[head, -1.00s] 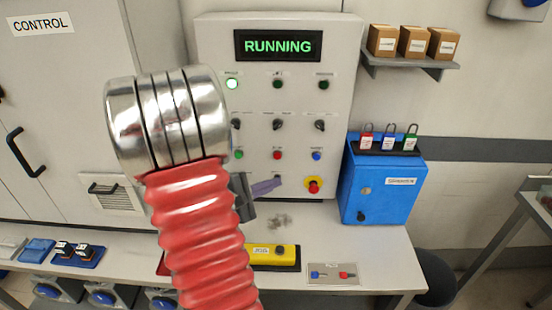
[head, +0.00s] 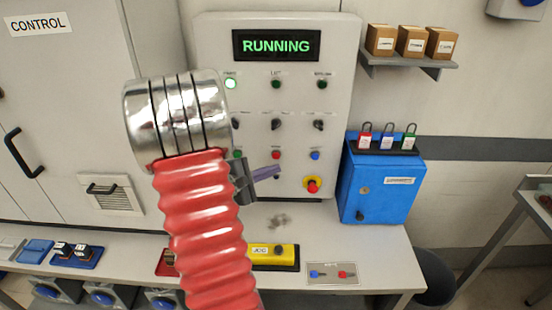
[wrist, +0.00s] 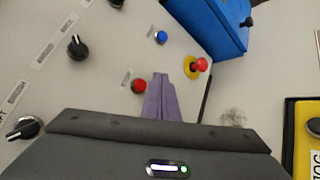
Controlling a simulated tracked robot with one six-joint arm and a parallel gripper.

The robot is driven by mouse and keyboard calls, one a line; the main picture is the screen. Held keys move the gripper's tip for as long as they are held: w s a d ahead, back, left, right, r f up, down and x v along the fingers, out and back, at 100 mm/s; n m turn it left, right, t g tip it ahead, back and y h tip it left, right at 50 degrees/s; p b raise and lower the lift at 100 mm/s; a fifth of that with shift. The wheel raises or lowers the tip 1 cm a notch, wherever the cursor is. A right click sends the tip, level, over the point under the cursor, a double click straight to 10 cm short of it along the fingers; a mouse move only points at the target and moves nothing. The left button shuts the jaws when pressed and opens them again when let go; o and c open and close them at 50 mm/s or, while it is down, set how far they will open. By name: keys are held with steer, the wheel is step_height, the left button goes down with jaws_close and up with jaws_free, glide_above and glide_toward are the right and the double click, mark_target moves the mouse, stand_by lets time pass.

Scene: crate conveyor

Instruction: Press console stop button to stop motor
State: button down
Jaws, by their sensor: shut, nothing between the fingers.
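The grey console (head: 340,100) stands upright at the back of the bench, its display (head: 276,45) reading RUNNING in green. A small red button (head: 276,155), whose label is too small to read, is in the middle of its lower row. It also shows in the wrist view (wrist: 138,86), just left of my fingertips. My gripper (head: 277,171) is shut and empty, its purple fingers pointing right just below that button. In the wrist view my fingertips (wrist: 160,76) lie beside the button; I cannot tell how far they are from the panel.
A blue button (head: 315,155) and a red mushroom button on a yellow ring (head: 312,184) are right of my fingers. A green button (head: 238,154) is to the left. Black knobs (head: 275,124) sit above. A blue box (head: 390,185) stands right, and a yellow JOG box (head: 285,257) lies below.

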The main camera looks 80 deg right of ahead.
steer(key=shift+w+d, duration=0.15)
steer(key=shift+d, duration=0.55)
steer(key=shift+w+d, duration=0.15)
steer(key=shift+d, duration=0.5)
stand_by(1.1)
steer(key=shift+w+d, duration=0.1)
steer(key=shift+d, duration=0.3)
steer(key=shift+w+d, duration=0.1)
steer(key=shift+d, duration=0.3)
stand_by(0.8)
stand_by(0.4)
steer(key=shift+a, duration=0.85)
steer(key=shift+s+a, duration=0.1)
steer(key=shift+s, duration=0.1)
steer(key=shift+s+a, duration=0.2)
steer(key=shift+a, duration=0.6)
steer(key=shift+s+a, duration=0.15)
steer(key=shift+a, duration=0.6)
steer(key=shift+s+a, duration=0.2)
steer(key=shift+a, duration=0.6)
